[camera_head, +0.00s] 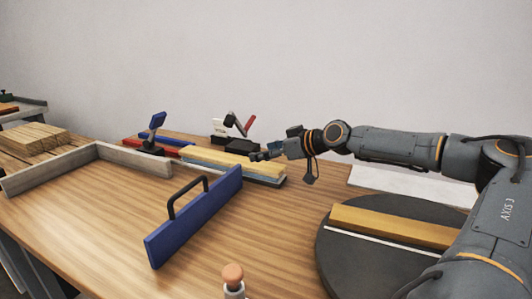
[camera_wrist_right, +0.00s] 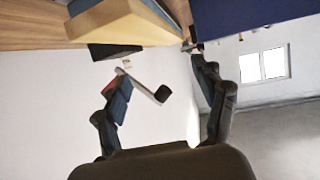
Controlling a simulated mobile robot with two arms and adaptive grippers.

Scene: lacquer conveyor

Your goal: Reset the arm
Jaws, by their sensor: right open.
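My right arm reaches in from the right in the head view. Its gripper (camera_head: 266,152) is over the far side of the table, close to the end of a stack of yellow wooden strips (camera_head: 222,160). From this angle I cannot tell how far it is above or behind them. In the right wrist view, the two dark fingers of the gripper (camera_wrist_right: 162,64) stand apart with nothing between them. A wooden block (camera_wrist_right: 120,22) shows beyond the fingers, near the top. My left gripper is not in view.
A blue board with a black handle (camera_head: 194,216) stands mid-table. A grey corner fence (camera_head: 125,157) is at left, beside wooden planks (camera_head: 32,141). Clamps (camera_head: 154,130) stand behind. A dark round plate (camera_head: 338,268) bears a wooden bar (camera_head: 390,225). A wooden knob (camera_head: 233,275) stands in front.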

